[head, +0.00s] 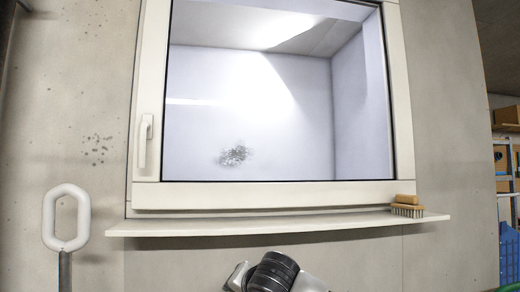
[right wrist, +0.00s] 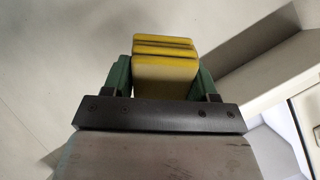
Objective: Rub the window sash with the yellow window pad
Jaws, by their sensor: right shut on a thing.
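The window sash (head: 270,193) is a white frame around a large pane, with a white handle (head: 145,142) on its left side. A dark speckled smudge (head: 234,155) shows in the lower left part of the pane. In the right wrist view, my right gripper (right wrist: 164,80) has its green fingers shut on the yellow window pad (right wrist: 165,66), whose layered edges stick out past the fingers. A pale ledge-like edge shows to the right of the pad there; no contact with it is visible. The pad is not seen in the head view. My left gripper is not in view.
A white sill (head: 285,226) juts out below the sash. A wooden brush (head: 407,206) rests on its right end. A white loop (head: 66,218) on a grey shaft stands at the left. A shelf with boxes (head: 507,115) is at the far right.

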